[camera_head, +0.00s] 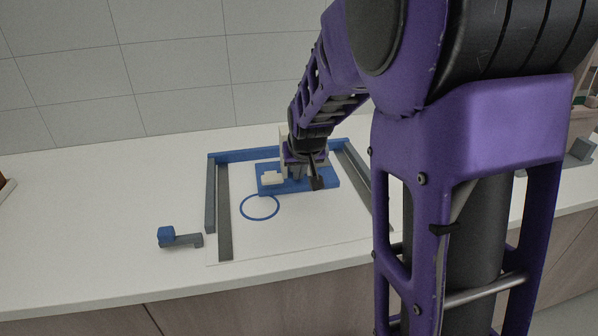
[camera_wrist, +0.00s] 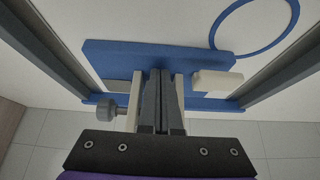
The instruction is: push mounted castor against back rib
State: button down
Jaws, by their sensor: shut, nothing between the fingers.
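A blue plate (camera_head: 328,182) lies between the side rails, in front of the blue back rib (camera_head: 240,155). The plate (camera_wrist: 110,60) shows in the wrist view, with the rib (camera_wrist: 92,98) below it. Cream uprights (camera_wrist: 134,98) stand at the plate, with a grey knob (camera_wrist: 106,108) on the left one. I take this for the mounted castor; no wheel is clear. My gripper (camera_wrist: 160,100) is shut and empty, with its fingers between the uprights. In the head view, my gripper (camera_head: 302,160) is over the plate. Contact between plate and rib is hidden.
A cream block (camera_wrist: 217,82) sits at one end of the plate. Grey rails (camera_head: 224,210) bound the area. A blue ring (camera_head: 260,207) marks the clear surface in front. A grey and blue piece (camera_head: 180,238) lies outside at left. A tiled wall (camera_head: 180,60) stands behind.

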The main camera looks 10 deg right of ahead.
jog(key=w, duration=0.5)
jog(key=shift+w+d, duration=0.1)
jog(key=shift+d, duration=0.05)
jog(key=shift+w+r, duration=0.25)
jog(key=shift+w, duration=0.05)
